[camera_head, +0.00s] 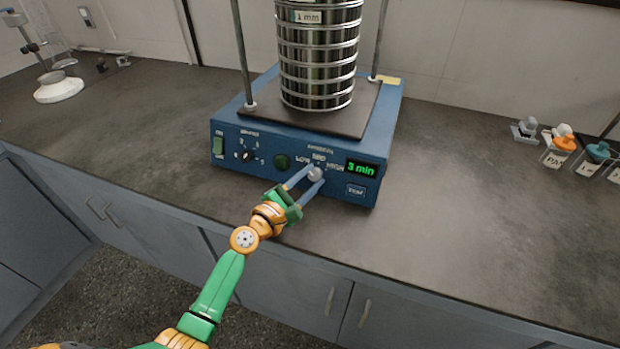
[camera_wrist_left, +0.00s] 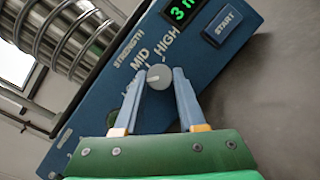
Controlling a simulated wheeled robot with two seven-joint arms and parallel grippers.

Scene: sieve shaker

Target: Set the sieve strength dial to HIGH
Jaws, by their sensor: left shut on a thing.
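The strength dial (camera_head: 315,173) is a small grey knob on the front panel of the blue sieve shaker (camera_head: 265,170). LOW, MID and HIGH labels are printed around it. My left gripper (camera_head: 312,177) is shut on the dial, one finger on each side. In the left wrist view the dial (camera_wrist_left: 159,77) sits between the fingertips, with a pale mark on its face. I cannot surely tell which label the mark points at. The LOW label is partly hidden by a finger. My right gripper is not in view.
The panel also has a green switch (camera_head: 218,146), a black timer knob (camera_head: 246,156), a green display (camera_head: 361,168) reading 3 min and a START button (camera_head: 355,191). A steel sieve stack (camera_head: 318,60) stands on top. Small labelled containers (camera_head: 556,158) stand at the right. The counter between is clear.

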